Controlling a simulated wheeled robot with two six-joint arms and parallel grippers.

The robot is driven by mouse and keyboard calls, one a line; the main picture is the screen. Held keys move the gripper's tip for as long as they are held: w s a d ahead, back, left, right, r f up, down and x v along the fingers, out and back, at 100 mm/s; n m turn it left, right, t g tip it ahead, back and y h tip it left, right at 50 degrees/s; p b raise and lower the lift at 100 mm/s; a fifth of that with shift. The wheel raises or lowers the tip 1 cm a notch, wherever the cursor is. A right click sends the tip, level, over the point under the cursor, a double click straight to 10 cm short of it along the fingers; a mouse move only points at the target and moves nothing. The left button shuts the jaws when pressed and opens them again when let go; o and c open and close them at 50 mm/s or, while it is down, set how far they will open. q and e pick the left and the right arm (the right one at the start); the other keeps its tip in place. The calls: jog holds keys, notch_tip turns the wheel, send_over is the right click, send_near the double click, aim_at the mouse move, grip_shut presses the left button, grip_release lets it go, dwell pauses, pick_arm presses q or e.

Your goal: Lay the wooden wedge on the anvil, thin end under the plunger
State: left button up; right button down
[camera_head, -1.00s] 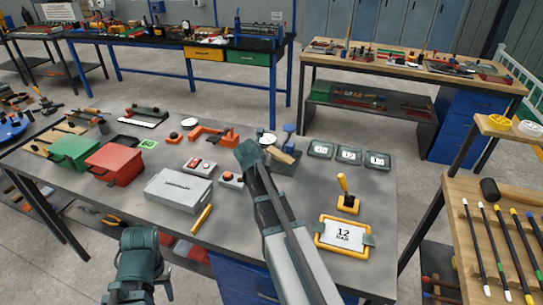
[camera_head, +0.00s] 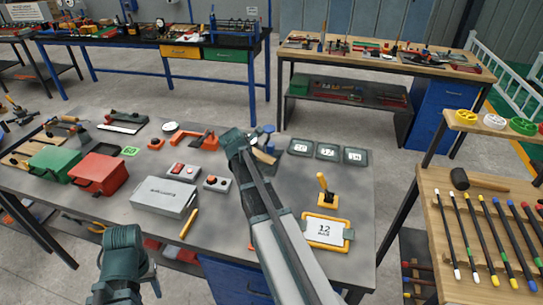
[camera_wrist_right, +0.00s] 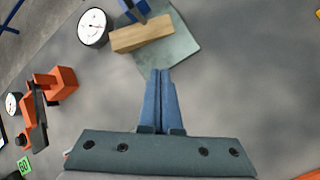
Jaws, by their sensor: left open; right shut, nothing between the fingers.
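The wooden wedge (camera_head: 265,156) lies on the grey-green anvil plate (camera_wrist_right: 180,48) by the blue plunger (camera_head: 268,134). The right wrist view shows the wedge (camera_wrist_right: 142,34) across the plate, its left end past the plate's edge, with the blue plunger part (camera_wrist_right: 140,8) behind it. I cannot tell which end is thin or whether the plunger touches it. My right gripper (camera_wrist_right: 162,76) is shut and empty, its fingertips pointing at the plate just short of the wedge. My right arm partly hides the anvil in the head view. My left gripper (camera_head: 148,272) is open, near the table's front edge.
A gauge (camera_wrist_right: 94,27) stands left of the wedge, with an orange clamp (camera_head: 190,138) beyond. A button box (camera_head: 217,183) and grey case (camera_head: 165,196) lie left of my right arm. Number plates (camera_head: 328,151) and a yellow-handled lever (camera_head: 325,190) are to the right.

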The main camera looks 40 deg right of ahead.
aim_at(276, 163)
jog(key=d+m, duration=0.1)
jog(key=m, duration=0.2)
jog(key=d+m+g+y+p, duration=0.1)
jog(key=d+m, duration=0.1)
jog(key=m, duration=0.1)
jog(key=w+d+m, duration=0.1)
jog(key=d+m, duration=0.1)
jog(key=m, duration=0.1)
jog(key=shift+f+m+g+y+p, duration=0.1)
jog(key=shift+m+g+y+p, duration=0.2)
jog(key=shift+g, duration=0.1)
jog(key=d+m, duration=0.1)
jog(key=m, duration=0.2)
jog(key=d+m+y+p, duration=0.1)
jog(key=d+m, duration=0.1)
jog(key=m, duration=0.1)
jog(key=d+m+g+y, duration=0.1)
jog(key=m, duration=0.2)
jog(key=shift+d+p, duration=0.2)
jog(key=shift+p, duration=0.1)
jog(key=d+r+m+y+p, duration=0.3)
jog(key=d+m, duration=0.7)
jog(key=m, duration=1)
jog(key=shift+s+r+g+y, duration=0.3)
jog(key=shift+s+g+y, duration=0.1)
jog(key=shift+y, duration=0.6)
jog(key=shift+a+f, duration=0.1)
jog(key=shift+f, duration=0.05)
